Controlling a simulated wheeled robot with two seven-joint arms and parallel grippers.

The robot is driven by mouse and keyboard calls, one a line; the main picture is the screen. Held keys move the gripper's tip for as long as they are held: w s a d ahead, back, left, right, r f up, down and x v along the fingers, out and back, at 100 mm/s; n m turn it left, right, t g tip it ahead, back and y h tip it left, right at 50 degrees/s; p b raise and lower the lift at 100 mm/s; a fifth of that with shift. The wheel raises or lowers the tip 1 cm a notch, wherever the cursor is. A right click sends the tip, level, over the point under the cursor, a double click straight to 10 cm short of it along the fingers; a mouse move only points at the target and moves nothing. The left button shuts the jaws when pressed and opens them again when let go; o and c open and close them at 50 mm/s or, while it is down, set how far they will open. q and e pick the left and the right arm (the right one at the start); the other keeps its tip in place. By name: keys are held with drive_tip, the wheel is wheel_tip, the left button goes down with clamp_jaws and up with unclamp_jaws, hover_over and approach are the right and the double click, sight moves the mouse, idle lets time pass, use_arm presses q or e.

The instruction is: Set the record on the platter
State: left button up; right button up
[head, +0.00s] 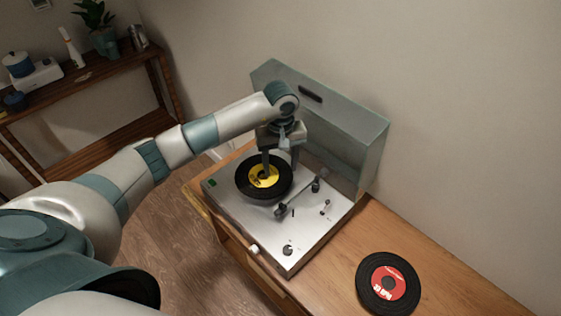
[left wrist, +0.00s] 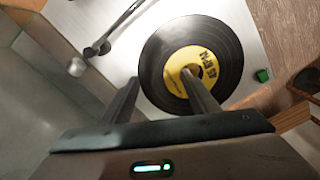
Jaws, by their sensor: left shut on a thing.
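The black record with a yellow label (head: 252,188) lies flat, or nearly so, over the platter area of the silver turntable (head: 235,212). The platter is hidden under it, and I cannot tell whether they touch. The record also shows in the left wrist view (left wrist: 225,40). My left gripper (head: 280,172) reaches down over the record, one finger over the label and the other near the rim. In the left wrist view its fingers (left wrist: 160,95) stand apart, holding the record. My right gripper is not in view.
The tonearm (head: 298,198) lies close to the right of the record. The lid (head: 340,120) stands open behind. A red-labelled record (head: 388,283) lies on the wooden cabinet (head: 440,275). A shelf (head: 85,110) with a plant stands at the far left.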

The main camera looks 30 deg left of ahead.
use_arm(q)
drive_tip(key=shift+s+f, duration=0.15)
drive_tip(key=shift+f, duration=0.15)
drive_tip(key=shift+s+d+f, duration=0.1)
drive_tip(key=shift+f, duration=0.15)
idle(0.4)
drive_tip(key=shift+b, duration=0.9)
idle(0.5)
drive_tip(key=shift+r, duration=0.35)
idle(0.5)
drive_tip(key=shift+w+r, duration=0.25)
drive_tip(key=shift+r, duration=0.4)
idle(0.3)
idle(0.9)
drive_tip(key=shift+f+b, duration=0.55)
drive_tip(key=shift+b, duration=0.3)
drive_tip(key=shift+a+f+b, duration=0.25)
drive_tip(key=shift+f+b, duration=0.1)
